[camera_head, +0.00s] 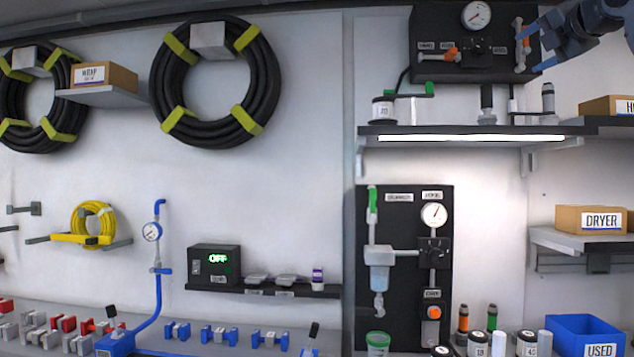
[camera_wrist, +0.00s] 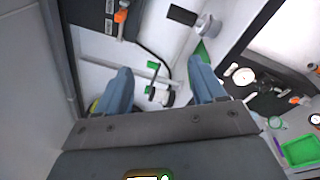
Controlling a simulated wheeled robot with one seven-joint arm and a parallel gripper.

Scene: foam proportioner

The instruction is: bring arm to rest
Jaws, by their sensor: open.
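My gripper (camera_head: 528,50) is at the top right of the head view, in front of the right side of the upper black panel (camera_head: 428,50). Its blue fingers point left. In the wrist view, the two blue fingers of my gripper (camera_wrist: 160,66) stand apart with nothing held between them. Past them are a white jar with a dark top and a green part on the upper shelf. I cannot tell how far the fingers are from the panel.
The upper shelf (camera_head: 470,130) with a lit strip runs below my gripper. A lower black panel (camera_head: 410,270) has a gauge and a clear cup. A box labelled DRYER (camera_head: 568,219) and a blue bin (camera_head: 562,335) are at right. Hoses hang at left.

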